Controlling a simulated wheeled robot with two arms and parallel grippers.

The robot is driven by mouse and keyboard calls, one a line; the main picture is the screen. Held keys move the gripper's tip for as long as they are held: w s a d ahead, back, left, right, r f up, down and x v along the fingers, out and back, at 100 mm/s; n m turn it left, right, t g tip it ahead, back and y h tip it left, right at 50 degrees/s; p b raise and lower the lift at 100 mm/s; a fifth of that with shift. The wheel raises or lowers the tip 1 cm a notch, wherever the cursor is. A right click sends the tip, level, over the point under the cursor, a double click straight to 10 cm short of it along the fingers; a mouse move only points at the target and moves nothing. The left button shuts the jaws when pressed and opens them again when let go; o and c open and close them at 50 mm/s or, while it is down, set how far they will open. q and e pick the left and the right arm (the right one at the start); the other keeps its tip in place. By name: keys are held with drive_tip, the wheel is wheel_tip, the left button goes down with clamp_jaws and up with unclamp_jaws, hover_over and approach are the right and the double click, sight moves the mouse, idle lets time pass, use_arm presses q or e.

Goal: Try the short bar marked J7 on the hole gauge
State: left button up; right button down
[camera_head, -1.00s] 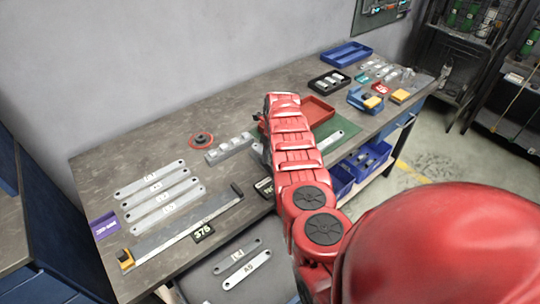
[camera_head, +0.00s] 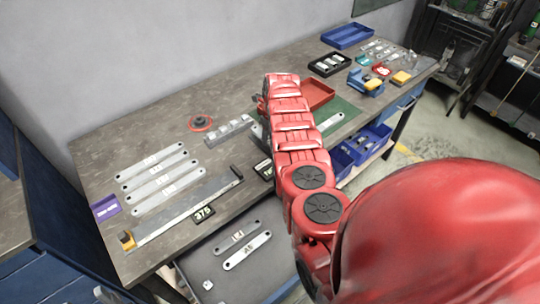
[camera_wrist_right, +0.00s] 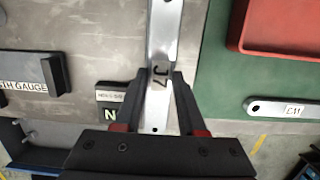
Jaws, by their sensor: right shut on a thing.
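The short bar marked J7 (camera_wrist_right: 160,40) is a bright metal strip, upright in the right wrist view, with its black mark between my fingers. My right gripper (camera_wrist_right: 158,85) is shut on it near its lower end, where a small hole shows. In the head view my red right arm hides the gripper and the bar. A grey block with several raised parts (camera_head: 229,131) lies left of the arm; it may be the hole gauge, but I cannot read it. A small black display (camera_head: 264,169) is partly hidden beside the arm. My left gripper is not in view.
Several long bars (camera_head: 152,162) lie left on the bench, behind the long gauge (camera_head: 185,212) with its 375 display (camera_head: 204,214). Two bars lie in the grey drawer (camera_head: 215,278) below. A red tray (camera_head: 318,93) and green mat (camera_head: 340,108) lie right of the arm.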

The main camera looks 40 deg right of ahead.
drive_tip(key=shift+r, duration=0.15)
drive_tip(key=shift+r+p, duration=0.85)
drive_tip(key=shift+r, duration=0.2)
drive_tip(key=shift+r+p, duration=0.4)
drive_tip(key=shift+r, duration=0.5)
drive_tip(key=shift+f, duration=0.2)
wheel_tip(320, 180, down, 3)
drive_tip(key=b, duration=0.4)
drive_tip(key=shift+f, duration=0.15)
drive_tip(key=shift+b, duration=0.55)
drive_tip(key=shift+f+b, duration=0.25)
drive_tip(key=shift+b, duration=0.1)
